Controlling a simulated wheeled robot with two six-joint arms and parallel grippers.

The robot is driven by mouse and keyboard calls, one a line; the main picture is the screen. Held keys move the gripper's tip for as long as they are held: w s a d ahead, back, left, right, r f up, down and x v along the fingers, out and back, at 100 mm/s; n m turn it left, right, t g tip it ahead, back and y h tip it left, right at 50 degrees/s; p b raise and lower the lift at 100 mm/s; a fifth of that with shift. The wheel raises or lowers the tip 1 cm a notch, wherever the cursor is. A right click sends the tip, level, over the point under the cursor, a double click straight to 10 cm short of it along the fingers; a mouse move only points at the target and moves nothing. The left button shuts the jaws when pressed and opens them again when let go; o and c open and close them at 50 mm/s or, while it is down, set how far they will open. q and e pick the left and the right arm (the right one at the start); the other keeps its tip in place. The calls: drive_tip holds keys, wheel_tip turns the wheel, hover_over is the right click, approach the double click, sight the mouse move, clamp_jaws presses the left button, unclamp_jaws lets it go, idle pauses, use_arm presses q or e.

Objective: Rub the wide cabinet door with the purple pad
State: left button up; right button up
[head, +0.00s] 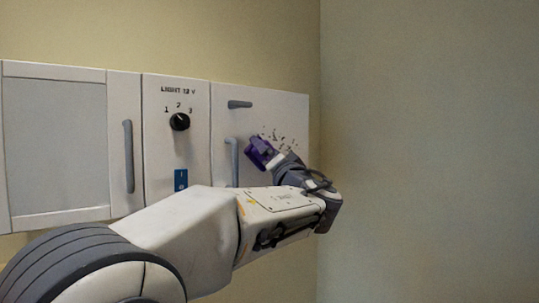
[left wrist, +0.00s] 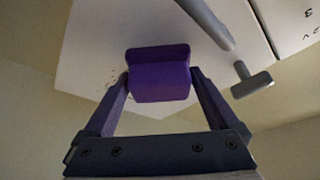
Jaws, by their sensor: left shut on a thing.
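My left gripper (head: 270,157) is shut on the purple pad (head: 259,151). The left wrist view shows the pad (left wrist: 160,73) between both fingers (left wrist: 161,92). The pad is in front of a white door (head: 285,112) at the right end of the wall unit; I cannot tell whether it touches. Dark specks (head: 279,138) lie on this door just above and right of the pad. A grey upright handle (head: 232,160) is left of the pad. A framed door (head: 56,140) with a grey panel is at the far left. My right gripper is not in view.
A middle panel (head: 176,150) carries a black knob (head: 180,121) and a blue switch (head: 181,180). A short grey horizontal handle (head: 240,104) sticks out above the pad. Another upright handle (head: 129,156) is at left. A bare wall (head: 430,130) stands at right.

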use_arm(q)
drive_tip(key=shift+w+a+b, duration=0.4)
drive_tip(key=shift+w+a, duration=0.15)
drive_tip(key=shift+w, duration=0.2)
idle(0.6)
drive_tip(key=shift+w+d+p, duration=0.2)
drive_tip(key=shift+w+d, duration=0.35)
drive_tip(key=shift+d, duration=0.25)
drive_tip(key=shift+w+d+p, duration=0.2)
drive_tip(key=shift+w+d, duration=0.3)
drive_tip(key=shift+d, duration=0.3)
drive_tip(key=shift+w+d+r+p, duration=0.1)
drive_tip(key=shift+w+d+p, duration=0.9)
drive_tip(key=shift+w+d, duration=0.4)
